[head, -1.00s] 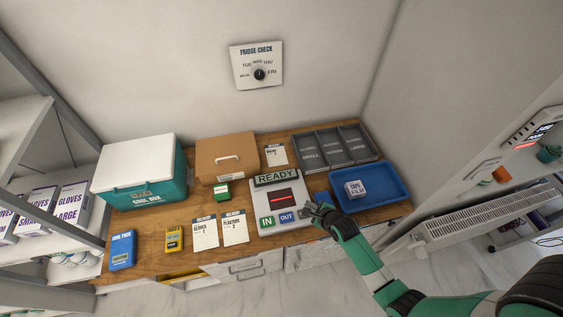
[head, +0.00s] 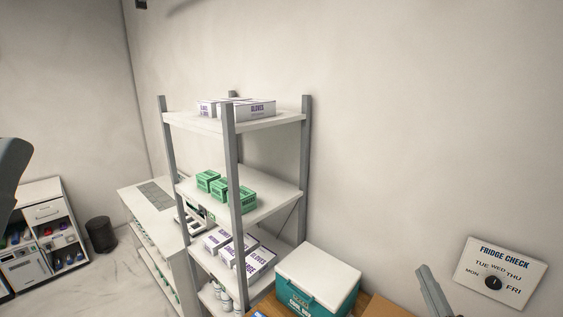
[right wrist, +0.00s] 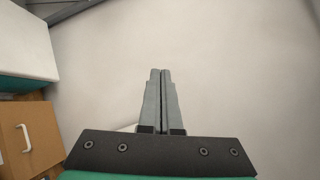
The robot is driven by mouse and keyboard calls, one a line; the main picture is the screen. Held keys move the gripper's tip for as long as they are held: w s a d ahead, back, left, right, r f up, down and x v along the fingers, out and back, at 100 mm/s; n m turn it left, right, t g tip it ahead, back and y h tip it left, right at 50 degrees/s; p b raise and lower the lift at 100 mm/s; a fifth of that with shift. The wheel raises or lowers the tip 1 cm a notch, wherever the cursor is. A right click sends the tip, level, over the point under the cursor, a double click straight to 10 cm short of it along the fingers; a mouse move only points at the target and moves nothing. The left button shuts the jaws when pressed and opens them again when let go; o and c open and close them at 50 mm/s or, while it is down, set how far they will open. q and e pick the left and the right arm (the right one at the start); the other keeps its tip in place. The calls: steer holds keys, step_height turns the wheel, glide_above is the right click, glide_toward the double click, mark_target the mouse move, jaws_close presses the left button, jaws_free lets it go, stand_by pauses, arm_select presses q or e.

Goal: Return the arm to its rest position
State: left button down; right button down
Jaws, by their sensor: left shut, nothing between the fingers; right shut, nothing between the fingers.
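My right gripper shows as a grey finger piece (head: 435,292) at the lower right of the head view, below and left of the fridge check dial panel. In the right wrist view my right gripper (right wrist: 160,75) is shut and empty, its two fingers together in front of the bare wall. A grey part of my left gripper (head: 12,170) shows close up, cut off by the left edge of the head view; it holds nothing that I can see.
The teal and white cool box (head: 318,275) stands at bottom centre by the brown box (right wrist: 25,138). A shelf rack (head: 232,180) holds glove boxes and green boxes. The fridge check panel (head: 502,271) is on the wall. A black bin (head: 101,235) stands far left.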

steer(key=s+a+r+n+t+y, duration=0.1)
steer(key=s+a+r+n+t, duration=0.15)
steer(key=r, duration=0.55)
steer(key=s+a+r+n+t+y, duration=0.1)
steer(key=a+r+n, duration=0.2)
steer(key=r, duration=0.4)
steer(key=s+a+r+n+t+y, duration=0.2)
steer(key=s+a+r+n+t, duration=0.1)
steer(key=s+r+n, duration=1.1)
steer(key=r+n+t+p, duration=0.1)
steer(key=n, duration=0.4)
steer(key=shift+a, duration=0.15)
steer(key=shift+n+t, duration=0.25)
